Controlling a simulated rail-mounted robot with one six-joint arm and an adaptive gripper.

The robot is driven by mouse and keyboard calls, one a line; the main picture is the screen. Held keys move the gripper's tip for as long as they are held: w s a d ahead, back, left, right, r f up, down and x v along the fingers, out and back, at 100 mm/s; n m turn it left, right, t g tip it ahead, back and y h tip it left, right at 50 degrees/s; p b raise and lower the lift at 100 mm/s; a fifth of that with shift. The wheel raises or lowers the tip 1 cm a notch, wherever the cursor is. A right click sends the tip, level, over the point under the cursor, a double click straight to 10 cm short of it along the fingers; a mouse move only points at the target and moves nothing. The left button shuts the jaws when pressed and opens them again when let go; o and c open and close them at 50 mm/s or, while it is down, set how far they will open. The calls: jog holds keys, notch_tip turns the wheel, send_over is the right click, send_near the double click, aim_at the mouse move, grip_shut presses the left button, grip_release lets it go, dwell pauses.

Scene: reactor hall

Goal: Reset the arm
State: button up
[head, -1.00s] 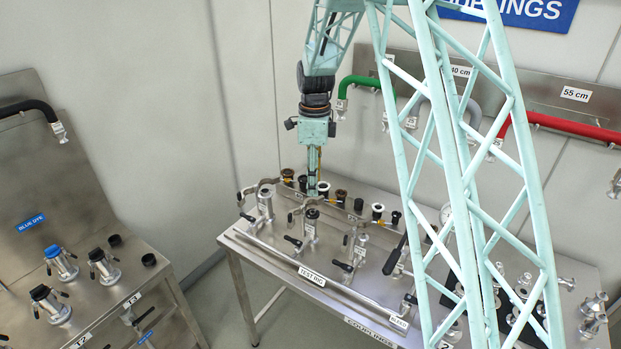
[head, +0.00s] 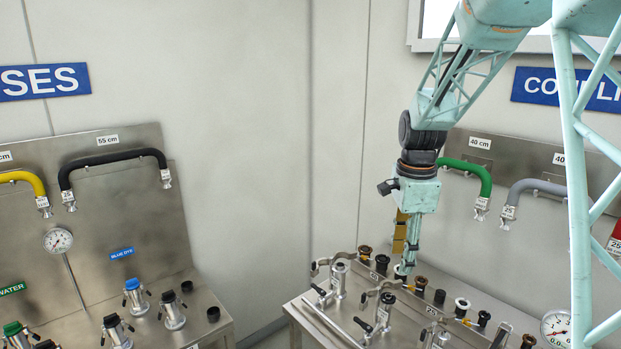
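My arm comes down from the upper right in the head view. My gripper (head: 405,268) points straight down over the back row of fittings on the steel test rig table (head: 300,318). Its fingers are small and seen edge-on, so I cannot tell whether they are open or shut. A brass-coloured piece (head: 399,232) shows on the left side of the gripper. The fingertips overlap a dark fitting in the picture; I cannot tell if they touch it.
A green hose (head: 470,170) and a grey hose (head: 535,186) hang on the wall panel behind. Valve handles (head: 340,275) and a gauge (head: 556,327) stand on the table. At left, a steel panel holds a black hose (head: 112,160) above capped ports (head: 135,296).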

jog(key=s+a+r+n+t+b, duration=0.1)
jog(key=s+r+n+b, duration=0.3)
jog(key=s, duration=0.7)
jog(key=s+a+r+n+t+b, duration=0.15)
jog(key=s+r+n, duration=0.3)
jog(key=s, duration=0.65)
jog(key=s+f+n+b, duration=0.3)
jog(key=s+n, duration=0.2)
jog(key=s, duration=0.6)
jog(key=s+f+n+b, duration=0.3)
jog(key=s+n+b, duration=0.1)
jog(key=s, duration=0.7)
jog(key=shift+a+n+t, duration=0.25)
jog(key=shift+n+t, duration=0.1)
jog(key=shift+f, duration=0.15)
notch_tip(320, 180, down, 7)
jog(key=b, duration=0.6)
jog(key=shift+r+b, duration=0.2)
jog(key=shift+b, duration=0.15)
jog(key=shift+s+r, duration=0.1)
